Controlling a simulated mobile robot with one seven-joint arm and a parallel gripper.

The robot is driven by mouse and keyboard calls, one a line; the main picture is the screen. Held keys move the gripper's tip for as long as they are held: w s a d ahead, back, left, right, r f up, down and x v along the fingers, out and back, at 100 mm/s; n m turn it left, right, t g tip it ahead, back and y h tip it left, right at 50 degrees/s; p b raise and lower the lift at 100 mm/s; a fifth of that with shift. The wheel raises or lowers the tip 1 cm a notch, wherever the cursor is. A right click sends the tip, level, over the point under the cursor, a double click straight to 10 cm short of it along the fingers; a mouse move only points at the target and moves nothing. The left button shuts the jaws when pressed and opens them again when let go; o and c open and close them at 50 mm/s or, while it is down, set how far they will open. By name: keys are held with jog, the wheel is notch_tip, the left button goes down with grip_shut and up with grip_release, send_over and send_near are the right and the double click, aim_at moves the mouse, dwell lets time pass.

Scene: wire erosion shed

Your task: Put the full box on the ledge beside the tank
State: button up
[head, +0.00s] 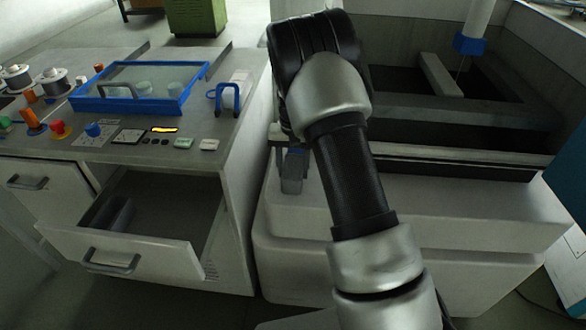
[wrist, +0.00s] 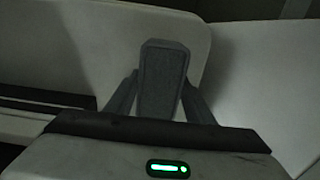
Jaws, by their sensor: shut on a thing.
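My gripper (head: 292,158) is shut on a small grey box (head: 291,182), partly behind my arm in the head view. In the wrist view the box (wrist: 162,78) stands between the two fingers of my gripper (wrist: 160,100), its dark grey face toward the camera. Its contents do not show. The tank (head: 460,135) is the dark, open basin on the right. The pale ledge (head: 470,205) runs along its near side. The box is at the ledge's left end; I cannot tell whether it touches the ledge.
The cabinet (head: 225,130) at left carries a blue-framed case (head: 140,88) with a clear lid, a blue clamp-like piece (head: 228,97), spools and small coloured parts. Its drawer (head: 130,245) stands open with a dark rounded thing inside. The ledge's visible middle and right are clear.

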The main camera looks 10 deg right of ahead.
jog(key=o, duration=1.4)
jog(key=shift+f, duration=0.1)
